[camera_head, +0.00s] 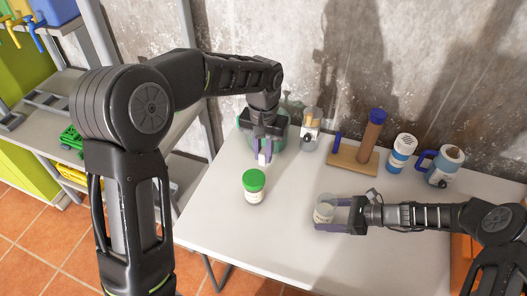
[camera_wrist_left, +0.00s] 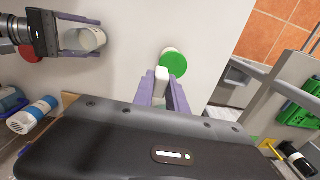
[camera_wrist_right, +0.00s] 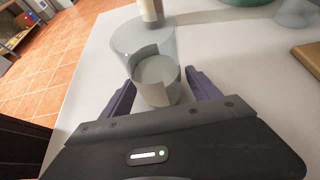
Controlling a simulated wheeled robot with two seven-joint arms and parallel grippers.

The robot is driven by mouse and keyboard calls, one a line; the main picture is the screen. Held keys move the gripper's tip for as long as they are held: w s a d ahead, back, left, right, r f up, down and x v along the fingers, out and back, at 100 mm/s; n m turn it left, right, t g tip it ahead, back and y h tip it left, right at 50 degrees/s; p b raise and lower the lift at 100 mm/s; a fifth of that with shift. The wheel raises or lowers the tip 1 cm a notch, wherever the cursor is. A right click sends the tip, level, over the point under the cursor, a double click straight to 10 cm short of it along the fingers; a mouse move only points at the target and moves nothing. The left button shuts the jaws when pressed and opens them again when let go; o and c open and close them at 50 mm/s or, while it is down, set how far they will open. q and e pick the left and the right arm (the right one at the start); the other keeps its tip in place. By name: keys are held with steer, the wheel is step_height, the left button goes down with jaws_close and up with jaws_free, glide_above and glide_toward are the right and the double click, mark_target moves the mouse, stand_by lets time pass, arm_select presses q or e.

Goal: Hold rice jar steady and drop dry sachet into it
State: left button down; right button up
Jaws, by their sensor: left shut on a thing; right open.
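My left gripper (camera_head: 263,150) is shut on a small white sachet (camera_head: 264,159) and holds it above the table, behind the green-lidded jar. The sachet also shows between the fingers in the left wrist view (camera_wrist_left: 161,80). The rice jar (camera_head: 324,213), clear with pale contents, stands on the table toward the right. It appears open-topped in the right wrist view (camera_wrist_right: 157,75). My right gripper (camera_head: 345,214) is open, with its fingers on either side of the jar; contact with the jar cannot be told.
A white jar with a green lid (camera_head: 254,181) stands left of the rice jar. The front table is clear.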

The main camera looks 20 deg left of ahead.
steer(key=shift+c, duration=0.2)
steer(key=c, duration=1.2)
arm_select(q)
steer(key=shift+d, duration=0.2)
steer(key=d+f, duration=0.3)
steer(key=d, duration=0.6)
steer(key=d+f, duration=0.3)
steer(key=d, duration=0.7)
steer(key=shift+d+f, duration=0.2)
steer(key=shift+w, duration=0.15)
